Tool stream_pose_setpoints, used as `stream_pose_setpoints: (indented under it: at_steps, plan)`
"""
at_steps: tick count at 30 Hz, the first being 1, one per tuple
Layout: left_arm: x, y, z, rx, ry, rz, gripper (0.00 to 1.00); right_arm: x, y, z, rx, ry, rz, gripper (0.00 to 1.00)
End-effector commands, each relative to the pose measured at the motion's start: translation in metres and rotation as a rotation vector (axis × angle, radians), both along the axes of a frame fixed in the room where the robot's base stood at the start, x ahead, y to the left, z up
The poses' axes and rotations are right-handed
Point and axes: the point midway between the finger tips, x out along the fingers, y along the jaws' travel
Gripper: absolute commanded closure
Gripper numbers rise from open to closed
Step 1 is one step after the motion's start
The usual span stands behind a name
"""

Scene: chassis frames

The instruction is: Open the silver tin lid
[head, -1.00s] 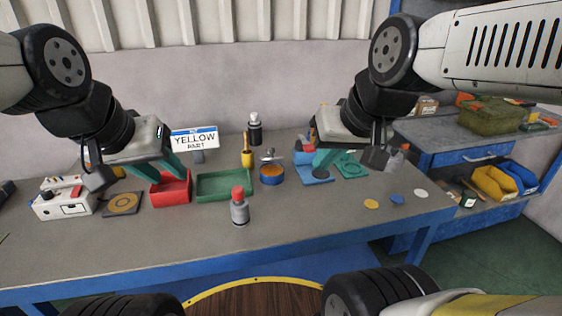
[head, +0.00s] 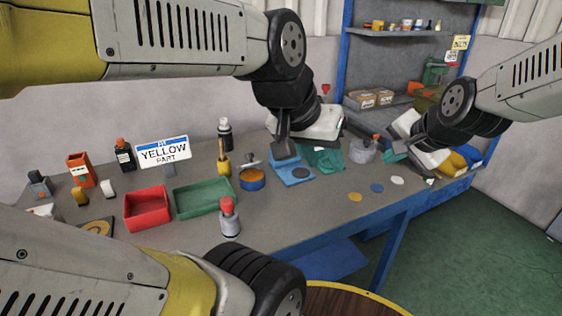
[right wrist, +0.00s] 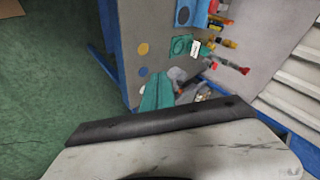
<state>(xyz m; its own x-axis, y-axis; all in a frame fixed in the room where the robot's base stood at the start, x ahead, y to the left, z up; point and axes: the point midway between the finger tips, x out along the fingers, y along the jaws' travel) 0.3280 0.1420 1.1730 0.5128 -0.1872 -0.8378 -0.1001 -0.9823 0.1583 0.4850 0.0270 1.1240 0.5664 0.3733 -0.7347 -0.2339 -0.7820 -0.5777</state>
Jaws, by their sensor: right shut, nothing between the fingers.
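The silver tin (head: 363,152) stands near the right end of the workbench. It is a low grey round shape, and its top is small and hard to make out. My left gripper (head: 318,158) reaches over the bench to the left of the tin, above the teal mat; its fingers blend with the mat, so their opening is unclear. My right gripper (head: 394,155) is shut and empty, just right of the tin and apart from it. In the right wrist view its teal fingers (right wrist: 156,92) show beside a grey shape (right wrist: 177,74) that looks like the tin.
A blue mat (head: 292,171) and a blue-orange tin (head: 252,179) lie left of my left gripper. Yellow, blue and white discs lie near the front edge. A red tray (head: 147,208), a green tray (head: 203,199) and a red-capped bottle (head: 229,218) stand further left.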

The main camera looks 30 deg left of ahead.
Motion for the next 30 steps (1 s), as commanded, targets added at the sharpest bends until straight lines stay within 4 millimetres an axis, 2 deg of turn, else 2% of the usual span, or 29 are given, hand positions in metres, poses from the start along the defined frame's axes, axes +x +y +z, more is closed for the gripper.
stream_pose_setpoints:
  at_steps: [1, 6, 12, 15, 20, 24, 30]
  plan:
    - [0.0, 0.0, 0.0, 0.0, 0.0, 0.0, 0.64, 0.01, 0.027, -0.016, 0.072, 0.036, -0.028, 1.0]
    - [0.0, 0.0, 0.0, 0.0, 0.0, 0.0, 0.64, 0.033, 0.112, -0.055, 0.377, 0.161, -0.185, 1.0]
    - [0.0, 0.0, 0.0, 0.0, 0.0, 0.0, 0.64, 0.038, 0.202, -0.097, 0.762, 0.384, -0.418, 1.0]
    - [0.0, 0.0, 0.0, 0.0, 0.0, 0.0, 0.64, 0.035, 0.239, -0.116, 0.955, 0.518, -0.563, 1.0]
    - [0.0, 0.0, 0.0, 0.0, 0.0, 0.0, 0.64, 0.028, 0.28, -0.141, 1.224, 0.726, -0.808, 1.0]
    - [0.0, 0.0, 0.0, 0.0, 0.0, 0.0, 0.64, -0.001, 0.312, -0.15, 1.349, 0.876, -0.907, 1.0]
    - [0.0, 0.0, 0.0, 0.0, 0.0, 0.0, 0.64, -0.021, 0.33, -0.151, 1.418, 0.972, -0.96, 1.0]
